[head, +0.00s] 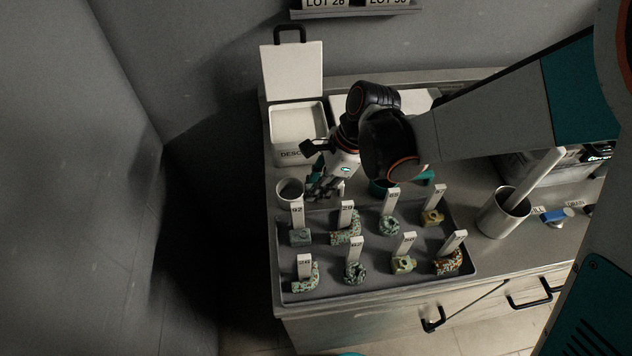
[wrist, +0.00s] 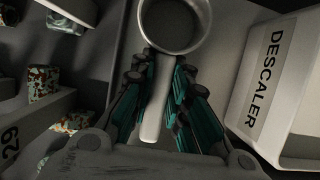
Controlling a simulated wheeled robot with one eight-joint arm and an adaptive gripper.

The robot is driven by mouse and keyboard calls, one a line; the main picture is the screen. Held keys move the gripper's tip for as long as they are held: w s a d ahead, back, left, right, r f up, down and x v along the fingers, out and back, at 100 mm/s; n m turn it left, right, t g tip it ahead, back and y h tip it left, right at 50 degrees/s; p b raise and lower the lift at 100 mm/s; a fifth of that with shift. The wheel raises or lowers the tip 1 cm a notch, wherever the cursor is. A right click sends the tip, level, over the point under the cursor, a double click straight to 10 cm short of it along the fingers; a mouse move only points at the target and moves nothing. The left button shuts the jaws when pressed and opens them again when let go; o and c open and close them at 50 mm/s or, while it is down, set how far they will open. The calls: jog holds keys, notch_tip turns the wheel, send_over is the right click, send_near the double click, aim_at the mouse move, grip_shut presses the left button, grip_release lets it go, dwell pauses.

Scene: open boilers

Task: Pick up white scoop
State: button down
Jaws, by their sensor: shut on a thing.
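The white scoop (head: 290,191) is at the left end of the counter, in front of the descaler box. In the wrist view its round cup (wrist: 172,24) is at the top, and its pale handle (wrist: 156,105) runs down between the fingers. My gripper (head: 318,187) reaches down beside the cup and is shut on the scoop's handle. In the wrist view the teal and black fingers of my gripper (wrist: 157,72) lie on both sides of the handle. I cannot tell whether the scoop touches the counter.
An open white descaler box (head: 298,145) stands behind, and shows at right in the wrist view (wrist: 290,90). A grey tray (head: 380,286) with several labelled, corroded fittings lies in front. A metal cup (head: 502,216) holding a white rod stands at right. A wall shelf (head: 355,12) is above.

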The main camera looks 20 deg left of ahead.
notch_tip(320, 180, up, 20)
jog(key=p, duration=1.3)
jog(key=shift+s, duration=0.15)
